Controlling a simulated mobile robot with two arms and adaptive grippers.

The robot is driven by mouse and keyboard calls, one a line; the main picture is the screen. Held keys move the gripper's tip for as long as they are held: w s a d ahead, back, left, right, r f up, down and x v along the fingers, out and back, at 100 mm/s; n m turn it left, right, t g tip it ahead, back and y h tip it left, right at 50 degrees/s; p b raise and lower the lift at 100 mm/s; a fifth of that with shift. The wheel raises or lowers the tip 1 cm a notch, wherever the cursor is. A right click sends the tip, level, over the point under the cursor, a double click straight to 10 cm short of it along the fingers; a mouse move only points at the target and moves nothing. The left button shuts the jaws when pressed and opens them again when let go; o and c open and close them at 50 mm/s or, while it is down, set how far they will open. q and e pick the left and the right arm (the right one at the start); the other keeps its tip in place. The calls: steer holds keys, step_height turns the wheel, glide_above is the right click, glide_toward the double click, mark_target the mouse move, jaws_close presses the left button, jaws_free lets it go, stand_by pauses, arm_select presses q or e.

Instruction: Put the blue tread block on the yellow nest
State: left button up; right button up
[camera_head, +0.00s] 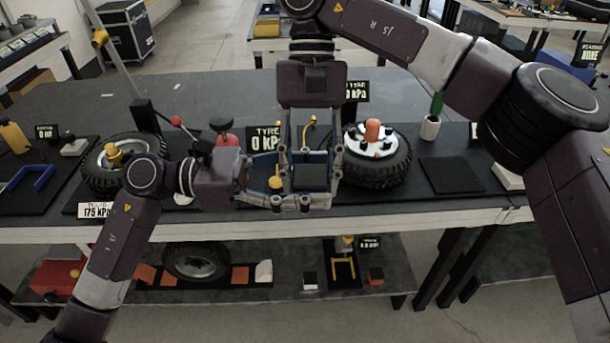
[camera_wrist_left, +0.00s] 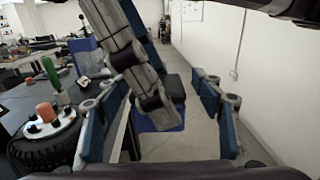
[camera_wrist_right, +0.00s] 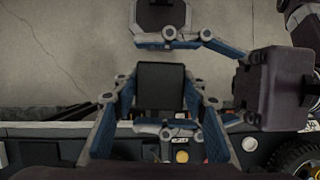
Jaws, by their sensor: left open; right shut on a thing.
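The blue tread block (camera_head: 310,178) shows a dark top in the head view, and blue under it in the left wrist view (camera_wrist_left: 160,120). My right gripper (camera_head: 310,188) reaches down from above and is shut on it, in front of the table edge. The block also shows in the right wrist view (camera_wrist_right: 160,85). My left gripper (camera_wrist_left: 160,112) is open, coming from the left, with its fingers apart on either side of the block; whether they touch it I cannot tell. The yellow nest (camera_head: 344,272) appears as a yellow U-shaped frame on the lower shelf.
A blue U-shaped frame (camera_head: 30,180) lies at left on the table. Tyres stand on the table at left (camera_head: 105,180) and right (camera_head: 385,172). A third tyre (camera_head: 196,262) and a red-based block (camera_head: 376,275) are on the lower shelf. A table leg (camera_head: 440,268) stands right of the shelf.

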arm_select(q)
steer(key=c, duration=1.3)
steer(key=shift+c, duration=0.2)
arm_select(e)
steer(key=o, duration=1.3)
